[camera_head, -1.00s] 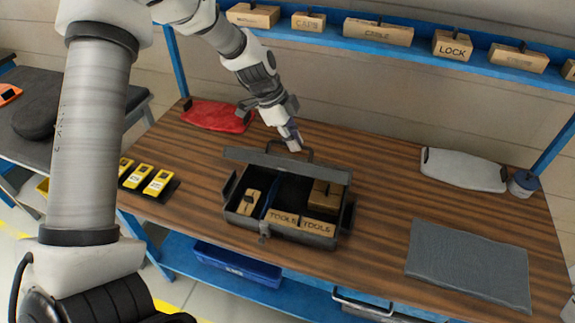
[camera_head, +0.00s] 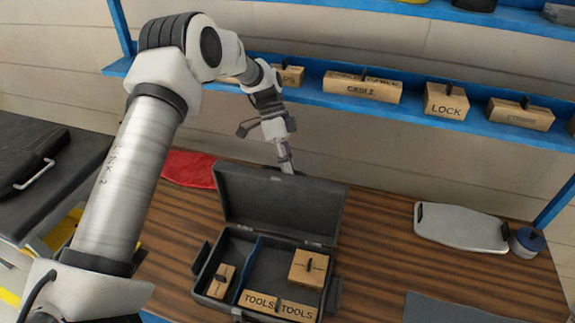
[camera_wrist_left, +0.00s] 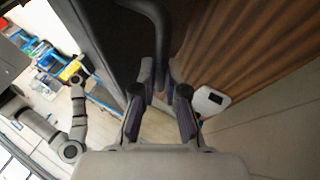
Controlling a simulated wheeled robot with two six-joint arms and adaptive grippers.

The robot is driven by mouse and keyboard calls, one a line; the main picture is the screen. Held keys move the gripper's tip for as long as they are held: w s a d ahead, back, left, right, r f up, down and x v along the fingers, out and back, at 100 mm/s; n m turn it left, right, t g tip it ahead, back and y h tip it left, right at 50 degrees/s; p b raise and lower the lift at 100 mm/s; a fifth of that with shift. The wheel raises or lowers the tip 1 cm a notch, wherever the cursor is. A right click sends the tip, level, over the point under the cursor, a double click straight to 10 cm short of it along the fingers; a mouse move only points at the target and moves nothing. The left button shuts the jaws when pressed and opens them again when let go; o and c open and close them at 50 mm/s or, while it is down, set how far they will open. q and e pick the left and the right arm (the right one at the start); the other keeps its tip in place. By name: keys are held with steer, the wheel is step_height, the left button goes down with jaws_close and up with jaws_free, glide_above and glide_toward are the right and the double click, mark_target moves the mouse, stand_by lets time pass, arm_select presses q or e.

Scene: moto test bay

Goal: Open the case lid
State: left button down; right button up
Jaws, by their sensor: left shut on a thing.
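The dark grey case (camera_head: 208,278) stands on the wooden table. Its lid (camera_head: 280,208) is raised roughly upright at the back, with its inner face showing. My left gripper (camera_head: 286,166) is behind the lid's top edge. In the left wrist view, my left gripper (camera_wrist_left: 161,76) is shut on the lid's dark handle (camera_wrist_left: 154,30), whose bar runs between the fingers. The handle is hidden behind the lid in the head view. In the left wrist view my right arm shows small at the left; its gripper (camera_wrist_left: 82,70) is too small to read.
Inside the case lie cardboard boxes (camera_head: 309,268), some marked TOOLS, and a blue divider (camera_head: 247,268). A red pad (camera_head: 188,169) lies at the left, a grey tray (camera_head: 460,227) and a blue-lidded tin (camera_head: 527,242) at the right. A blue shelf (camera_head: 414,103) with boxes hangs above.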

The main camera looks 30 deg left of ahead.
arm_select(q)
steer(key=shift+w+f, duration=0.1)
steer(key=shift+f, duration=0.1)
stand_by(0.3)
steer(key=c, duration=1.3)
jaws_free()
steer(key=shift+o, duration=0.5)
steer(key=shift+r, duration=0.1)
